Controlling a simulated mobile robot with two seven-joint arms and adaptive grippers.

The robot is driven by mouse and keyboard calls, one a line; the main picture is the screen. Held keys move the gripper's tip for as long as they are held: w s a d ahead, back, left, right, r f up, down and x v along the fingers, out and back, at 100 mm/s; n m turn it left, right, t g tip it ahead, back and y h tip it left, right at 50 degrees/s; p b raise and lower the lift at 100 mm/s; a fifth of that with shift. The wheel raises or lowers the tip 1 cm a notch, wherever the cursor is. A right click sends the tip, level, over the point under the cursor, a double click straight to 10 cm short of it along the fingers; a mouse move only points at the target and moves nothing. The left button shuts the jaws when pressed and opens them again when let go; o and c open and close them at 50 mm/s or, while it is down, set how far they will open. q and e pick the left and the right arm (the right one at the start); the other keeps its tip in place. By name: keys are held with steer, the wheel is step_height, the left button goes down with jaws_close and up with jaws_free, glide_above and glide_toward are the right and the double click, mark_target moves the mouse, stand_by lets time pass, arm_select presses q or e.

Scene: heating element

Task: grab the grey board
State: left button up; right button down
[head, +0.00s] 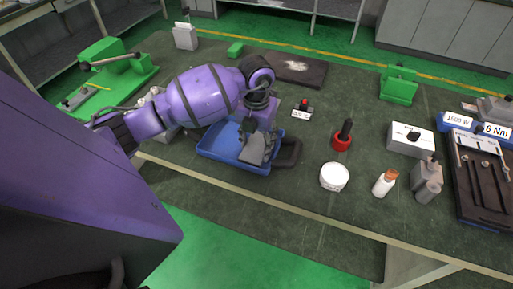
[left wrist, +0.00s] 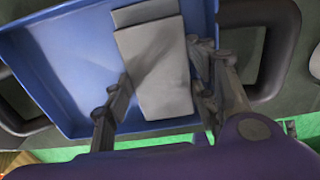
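A grey board (left wrist: 155,75) is in the blue tray (head: 212,155) on the workbench, with another grey piece (left wrist: 145,12) partly under it. The tray also fills much of the left wrist view (left wrist: 75,60). My left gripper (head: 258,140) is over the tray, pointing down. In the left wrist view its two fingers (left wrist: 158,75) are spread on either side of the grey board, very close to its edges. Whether they touch it I cannot tell. In the head view the gripper partly hides the board. My right gripper is not in view.
The tray has a dark handle (head: 290,152) on its right. A white round container (head: 334,177), a red-based tool (head: 342,138), a small bottle (head: 384,184) and a white box (head: 410,140) stand to the right. The bench's front strip between tray and container is clear.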

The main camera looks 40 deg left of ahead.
arm_select(q)
steer(key=shift+c, duration=1.6)
steer(key=shift+r, duration=0.1)
